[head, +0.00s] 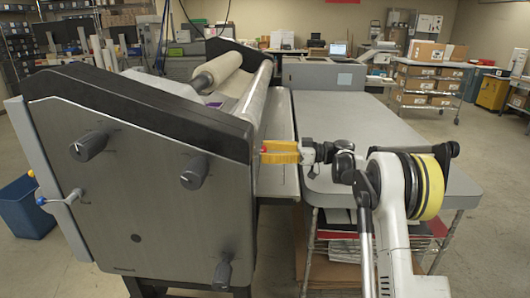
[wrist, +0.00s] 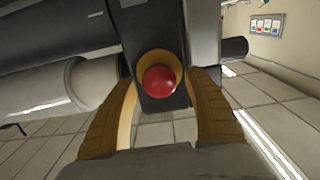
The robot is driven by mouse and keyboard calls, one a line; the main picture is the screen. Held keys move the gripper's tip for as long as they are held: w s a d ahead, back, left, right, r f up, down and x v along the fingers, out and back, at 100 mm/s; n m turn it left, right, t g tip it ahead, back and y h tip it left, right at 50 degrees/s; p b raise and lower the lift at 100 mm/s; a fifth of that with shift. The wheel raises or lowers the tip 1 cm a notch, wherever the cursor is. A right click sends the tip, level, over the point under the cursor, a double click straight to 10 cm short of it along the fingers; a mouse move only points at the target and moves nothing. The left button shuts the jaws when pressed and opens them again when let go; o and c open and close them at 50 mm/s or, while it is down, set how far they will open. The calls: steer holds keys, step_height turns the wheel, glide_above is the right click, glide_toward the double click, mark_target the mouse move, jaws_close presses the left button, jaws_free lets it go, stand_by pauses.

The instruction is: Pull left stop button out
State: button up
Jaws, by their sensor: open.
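The red stop button (wrist: 160,80) sits in a yellowish surround on a dark end piece of the laminator. In the wrist view it lies between the two yellow fingers of my gripper (wrist: 162,92). The fingers are open, one on each side of it, and I cannot tell whether either touches it. In the head view my gripper (head: 266,152) is at the right edge of the laminator's near side panel, pointing left. A little red of the button (head: 263,150) shows at the fingertips; most of it is hidden there.
The laminator's grey side panel (head: 130,190) carries several dark knobs. Its pale rollers (head: 218,70) run behind the black top edge. A grey table (head: 350,120) extends behind and beside my arm. A blue bin (head: 27,207) stands at the left. Open floor lies at the right.

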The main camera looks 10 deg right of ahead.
steer(key=v, duration=1.2)
steer(key=shift+a+r, duration=0.1)
steer(key=s+a+r+m+h, duration=0.3)
steer(key=s+a+m+h, duration=0.2)
steer(key=a, duration=0.6)
steer(key=s+a+f+m+h, duration=0.1)
steer(key=s+a+m+h, duration=0.35)
steer(key=s, duration=0.55)
steer(key=s+d+f+m+h, duration=0.1)
steer(key=s+f+h, duration=0.3)
steer(key=s, duration=0.7)
steer(key=s+d+f+m+t+h, duration=0.1)
steer(key=s+d+f+m+h, duration=0.1)
steer(key=s, duration=0.9)
step_height(320, 180, down, 4)
steer(key=shift+s+r+m+t+h, duration=0.1)
steer(key=shift+s+m+t+h, duration=0.25)
steer(key=shift+m+h, duration=0.55)
